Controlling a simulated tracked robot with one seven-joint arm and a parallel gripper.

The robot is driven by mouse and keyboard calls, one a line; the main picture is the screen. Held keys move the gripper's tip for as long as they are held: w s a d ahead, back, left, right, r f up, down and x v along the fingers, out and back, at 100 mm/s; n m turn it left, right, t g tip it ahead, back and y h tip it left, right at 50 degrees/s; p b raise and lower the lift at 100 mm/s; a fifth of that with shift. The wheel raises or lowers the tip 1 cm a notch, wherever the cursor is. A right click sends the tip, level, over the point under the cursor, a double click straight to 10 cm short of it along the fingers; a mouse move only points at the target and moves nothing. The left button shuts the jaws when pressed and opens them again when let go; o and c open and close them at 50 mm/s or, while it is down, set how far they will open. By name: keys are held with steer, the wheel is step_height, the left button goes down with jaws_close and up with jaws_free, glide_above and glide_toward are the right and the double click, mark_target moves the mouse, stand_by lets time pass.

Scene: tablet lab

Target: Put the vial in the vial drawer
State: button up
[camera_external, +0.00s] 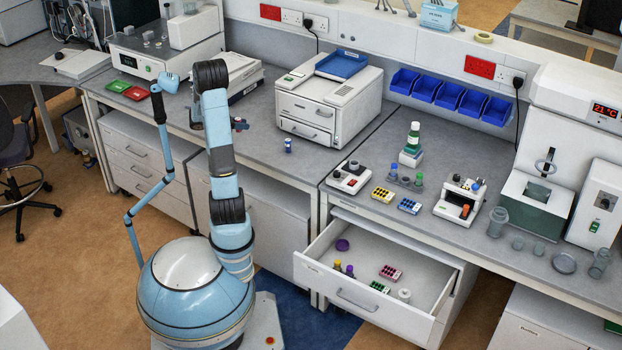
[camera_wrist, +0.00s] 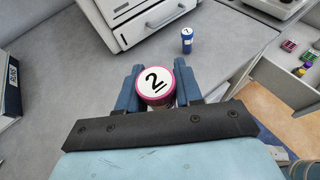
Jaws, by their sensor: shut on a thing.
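My gripper (camera_external: 238,124) is shut on a vial with a pink-rimmed white cap marked 2 (camera_wrist: 155,80). In the wrist view, its blue fingers (camera_wrist: 159,88) press the vial from both sides; the cap hides most of the body. In the external view, the held vial is too small to make out clearly, above the left bench. A second vial, blue with a white cap marked 1 (camera_wrist: 186,33), stands upright on the bench, right of the gripper; it also shows in the external view (camera_external: 288,145). A large drawer (camera_external: 340,262) under the right bench is pulled open.
The open drawer holds several small bottles, small coloured racks (camera_external: 391,272) and a purple round item (camera_external: 342,245), with bare floor between them. Racks and instruments crowd the right bench.

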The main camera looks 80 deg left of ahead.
steer(key=shift+a, duration=0.1)
steer(key=s+a+r+n+g+y, duration=0.1)
steer(key=s+a+n+g+y, duration=0.2)
steer(key=a, duration=0.7)
steer(key=s+a+r+n+g+y, duration=0.2)
steer(key=s+a+n+g+y, duration=0.1)
steer(key=a, duration=0.7)
steer(key=s+a+r+n+g+y, duration=0.1)
steer(key=s+a+n+g+y, duration=0.3)
steer(key=s+a+n, duration=0.3)
steer(key=a, duration=0.3)
steer(key=shift+a+r+g, duration=0.3)
steer(key=shift+r, duration=0.1)
steer(key=shift+w, duration=0.2)
steer(key=w+d+f+m+t+h, duration=0.2)
steer(key=w+d+m+t+h, duration=0.1)
steer(key=d, duration=0.9)
steer(key=w+d+f+m+t+h, duration=0.2)
steer(key=w+d+m+t+h, duration=0.2)
steer(key=w+d+m, duration=0.3)
steer(key=w+d+f+m+t+h, duration=0.2)
steer(key=w+d+m+t+h, duration=0.2)
steer(key=d, duration=1.3)
steer(key=shift+w+d+f+m+h, duration=0.35)
steer(key=shift+w+m+h, duration=0.5)
steer(key=shift+h, duration=0.25)
